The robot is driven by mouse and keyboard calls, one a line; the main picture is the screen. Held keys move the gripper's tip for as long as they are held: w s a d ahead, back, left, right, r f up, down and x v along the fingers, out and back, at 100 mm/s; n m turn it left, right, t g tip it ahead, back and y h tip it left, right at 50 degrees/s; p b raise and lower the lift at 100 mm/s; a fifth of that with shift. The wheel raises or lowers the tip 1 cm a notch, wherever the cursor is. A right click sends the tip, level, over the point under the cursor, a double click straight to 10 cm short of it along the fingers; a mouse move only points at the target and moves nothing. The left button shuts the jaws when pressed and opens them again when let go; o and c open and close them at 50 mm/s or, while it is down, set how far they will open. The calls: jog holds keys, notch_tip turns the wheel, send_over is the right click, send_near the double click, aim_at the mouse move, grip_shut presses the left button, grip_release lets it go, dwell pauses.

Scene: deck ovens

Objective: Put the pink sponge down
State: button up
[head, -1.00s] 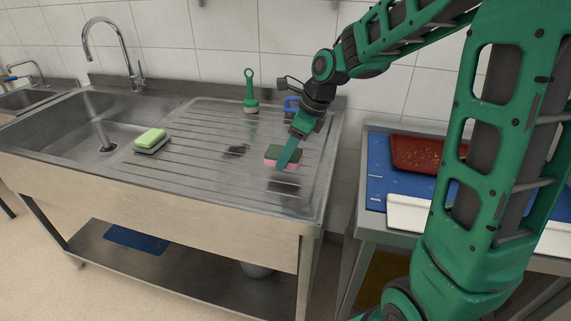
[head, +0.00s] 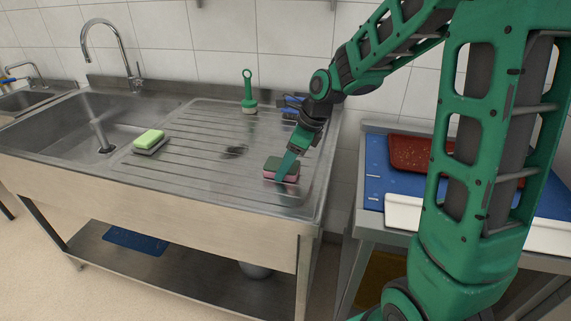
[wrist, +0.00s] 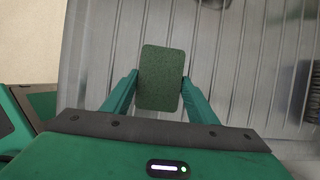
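The pink sponge (head: 272,165) has a dark green top and a pink lower layer. It is over the right part of the sink's ribbed drainboard (head: 200,165), low, at or just above the metal; I cannot tell whether it touches. My gripper (head: 283,172) points down with its fingers on either side of the sponge. In the wrist view the sponge's green top (wrist: 160,78) lies between the two fingertips, which appear closed against its sides. Its pink layer is hidden there.
A light green sponge (head: 149,138) lies by the basin (head: 85,130). A red tray (head: 409,152) sits on the right counter. The drainboard's middle is mostly clear.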

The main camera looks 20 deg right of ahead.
jog(key=shift+o, duration=0.8)
jog(key=shift+s+f, duration=0.35)
jog(key=shift+f, duration=0.25)
jog(key=shift+a, duration=0.15)
jog(key=shift+a+r, duration=0.1)
jog(key=shift+r, duration=0.05)
jog(key=shift+w+r, duration=0.1)
jog(key=shift+r, duration=0.15)
jog(key=v, duration=1.2)
jog(key=shift+w+r, duration=0.25)
jog(key=s+d+f+n+g+h, duration=0.1)
jog(key=s+d+n, duration=0.3)
jog(key=s, duration=0.5)
jog(key=s+d+f+n+g+h, duration=0.1)
jog(key=s+d+f+n, duration=0.2)
jog(key=s+d+n, duration=0.2)
jog(key=s+d+f+n+g+h, duration=0.1)
jog(key=s+d+f+n, duration=0.2)
jog(key=s+n, duration=0.6)
jog(key=s+d, duration=0.1)
jog(key=s, duration=0.4)
jog(key=shift+d+n, duration=0.2)
jog(key=shift+n, duration=0.1)
